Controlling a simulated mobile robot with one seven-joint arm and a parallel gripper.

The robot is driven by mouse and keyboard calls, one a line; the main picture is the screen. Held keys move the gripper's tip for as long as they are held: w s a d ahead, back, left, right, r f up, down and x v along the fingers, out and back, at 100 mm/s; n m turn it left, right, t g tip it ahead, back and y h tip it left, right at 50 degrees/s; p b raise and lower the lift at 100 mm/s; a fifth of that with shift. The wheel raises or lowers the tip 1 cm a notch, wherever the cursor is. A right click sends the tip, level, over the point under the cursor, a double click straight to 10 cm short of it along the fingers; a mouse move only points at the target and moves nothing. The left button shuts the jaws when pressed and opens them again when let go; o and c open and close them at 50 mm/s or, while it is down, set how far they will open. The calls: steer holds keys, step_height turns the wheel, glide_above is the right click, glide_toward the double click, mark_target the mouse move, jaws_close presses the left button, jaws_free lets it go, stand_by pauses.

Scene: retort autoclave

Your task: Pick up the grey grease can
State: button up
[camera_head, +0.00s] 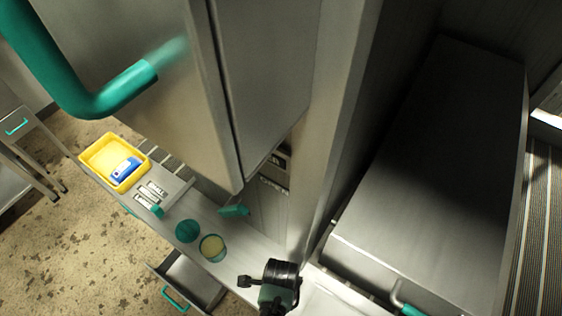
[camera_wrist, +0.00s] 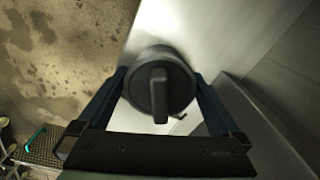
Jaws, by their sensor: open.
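In the wrist view, a dark grey round thing (camera_wrist: 160,85) with a raised bar across its top sits between the two fingers of my gripper (camera_wrist: 161,76). In the head view, the dark end of my arm shows at the bottom edge, over the near end of the narrow metal bench (camera_head: 240,262). I cannot make out the can clearly there.
On the bench stand a round container with a yellowish top (camera_head: 212,248), a teal round thing (camera_head: 187,231) and a yellow tray (camera_head: 87,160) holding a blue item (camera_head: 125,169). An open drawer (camera_head: 188,283) juts out below. A tall metal cabinet (camera_head: 150,60) rises behind the bench.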

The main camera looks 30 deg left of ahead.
steer(key=c, duration=1.1)
steer(key=shift+c, duration=0.5)
steer(key=shift+r, duration=0.15)
